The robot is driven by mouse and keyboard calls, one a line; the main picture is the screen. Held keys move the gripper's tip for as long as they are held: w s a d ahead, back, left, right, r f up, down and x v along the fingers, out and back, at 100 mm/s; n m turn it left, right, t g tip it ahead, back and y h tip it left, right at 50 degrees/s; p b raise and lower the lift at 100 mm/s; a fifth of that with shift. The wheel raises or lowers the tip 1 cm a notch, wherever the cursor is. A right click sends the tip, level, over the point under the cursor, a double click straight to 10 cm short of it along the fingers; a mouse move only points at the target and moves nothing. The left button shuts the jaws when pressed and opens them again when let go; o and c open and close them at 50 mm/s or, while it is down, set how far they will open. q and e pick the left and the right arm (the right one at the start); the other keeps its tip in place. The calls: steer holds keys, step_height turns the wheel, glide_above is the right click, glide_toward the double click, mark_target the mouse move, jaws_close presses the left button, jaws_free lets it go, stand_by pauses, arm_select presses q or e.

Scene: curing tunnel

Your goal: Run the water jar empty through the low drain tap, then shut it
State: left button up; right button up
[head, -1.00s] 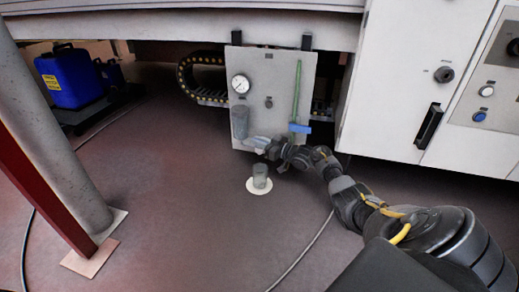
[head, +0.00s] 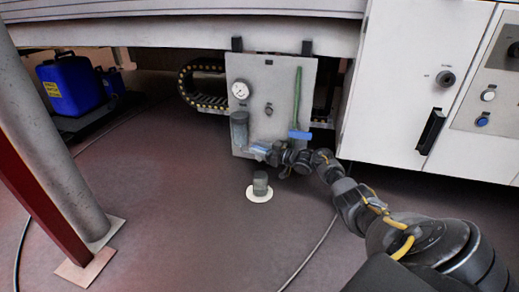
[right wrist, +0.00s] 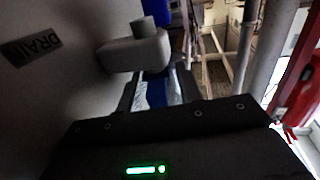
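The water jar (head: 239,130) is a grey see-through cylinder on the pale panel, under a round gauge; its water level cannot be made out. Below it is the drain tap with a blue lever (head: 262,147). In the right wrist view the grey tap body (right wrist: 135,52) stands beside a DRAIN label (right wrist: 32,47), and the blue lever (right wrist: 156,92) lies between the fingers. My right gripper (head: 274,152) is at the lever; in the right wrist view (right wrist: 158,95) its grip is too dark to judge. My left gripper is not in view.
A small cup (head: 260,182) stands on a white disc on the floor below the tap. A green upright tube (head: 298,95) with another blue handle (head: 300,135) is on the panel's right. A white cabinet (head: 395,100) is at right, a post (head: 45,140) at left.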

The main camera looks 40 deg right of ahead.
steer(key=shift+s+d+r+p, duration=0.1)
steer(key=shift+s+d+p, duration=0.05)
steer(key=shift+s+p, duration=0.25)
steer(key=p+v, duration=0.5)
steer(key=v, duration=0.5)
steer(key=shift+p, duration=0.3)
